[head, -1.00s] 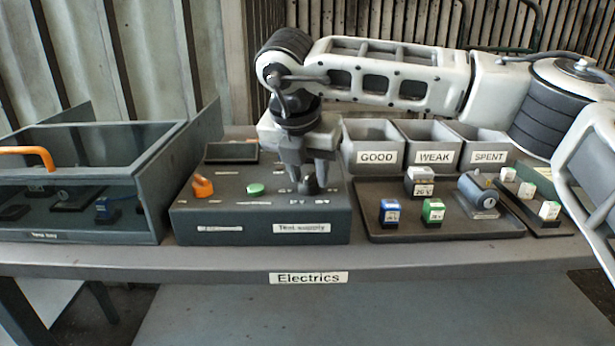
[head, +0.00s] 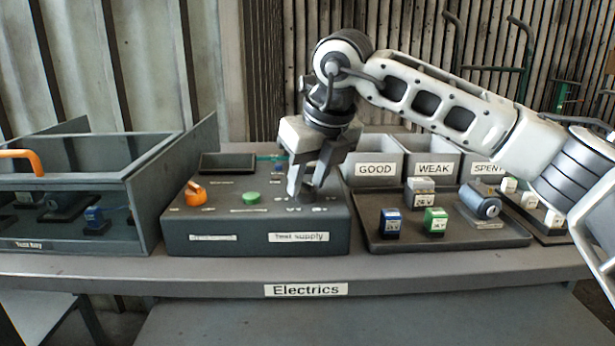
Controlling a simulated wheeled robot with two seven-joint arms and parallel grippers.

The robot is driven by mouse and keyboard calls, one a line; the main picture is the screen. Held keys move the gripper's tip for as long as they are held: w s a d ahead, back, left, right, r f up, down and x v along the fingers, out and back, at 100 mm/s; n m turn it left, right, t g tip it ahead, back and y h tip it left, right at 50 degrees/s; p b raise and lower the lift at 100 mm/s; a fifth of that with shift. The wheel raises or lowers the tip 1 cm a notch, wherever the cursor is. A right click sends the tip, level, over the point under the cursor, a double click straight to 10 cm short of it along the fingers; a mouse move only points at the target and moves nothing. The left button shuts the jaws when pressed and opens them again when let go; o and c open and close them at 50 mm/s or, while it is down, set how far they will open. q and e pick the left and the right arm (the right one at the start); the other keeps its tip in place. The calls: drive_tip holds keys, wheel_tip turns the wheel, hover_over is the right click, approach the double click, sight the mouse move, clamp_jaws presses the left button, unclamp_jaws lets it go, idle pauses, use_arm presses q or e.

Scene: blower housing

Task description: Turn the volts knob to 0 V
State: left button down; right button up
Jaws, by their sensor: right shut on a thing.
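The grey test supply box (head: 245,243) stands on the bench with an orange knob (head: 195,194) at its left and a green button (head: 251,197) in the middle. The dark volts knob (head: 307,196) is at the right of its top face. My right gripper (head: 308,193) points down at the box from above, tilted, with its fingers at either side of the knob, shut on it. The fingers hide most of the knob, and its pointer direction cannot be read. My left gripper is not in view.
A tray (head: 385,240) with small labelled blocks and a grey cylinder lies right of the box. Bins marked GOOD, WEAK and SPENT (head: 378,145) stand behind it. A clear-topped test bay (head: 85,248) with an orange handle stands at left.

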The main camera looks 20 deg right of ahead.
drive_tip(key=n+y+p, duration=0.1)
drive_tip(key=n, duration=0.2)
drive_tip(key=shift+d+r, duration=0.1)
drive_tip(key=shift+n+g+p, duration=0.3)
drive_tip(key=shift+n+p, duration=0.05)
drive_tip(key=shift+n, duration=0.05)
drive_tip(key=n+g+y+p, duration=0.1)
drive_tip(key=n+p, duration=0.1)
drive_tip(key=n, duration=0.1)
drive_tip(key=shift+w+d+r+n, duration=0.1)
drive_tip(key=shift+n, duration=0.2)
drive_tip(key=shift+n+y+p, duration=0.3)
drive_tip(key=shift+n+p, duration=0.45)
drive_tip(key=shift+n, duration=0.05)
drive_tip(key=shift+n+g+p, duration=0.5)
drive_tip(key=shift+n+p, duration=0.1)
drive_tip(key=shift+n, duration=0.2)
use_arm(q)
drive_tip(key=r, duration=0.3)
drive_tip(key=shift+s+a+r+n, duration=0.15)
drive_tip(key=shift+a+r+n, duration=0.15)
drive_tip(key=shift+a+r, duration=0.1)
use_arm(e)
drive_tip(key=shift+w+n, duration=0.1)
drive_tip(key=shift+n, duration=0.3)
use_arm(q)
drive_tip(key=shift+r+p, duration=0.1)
drive_tip(key=shift+p, duration=0.2)
use_arm(e)
drive_tip(key=shift+f, duration=0.2)
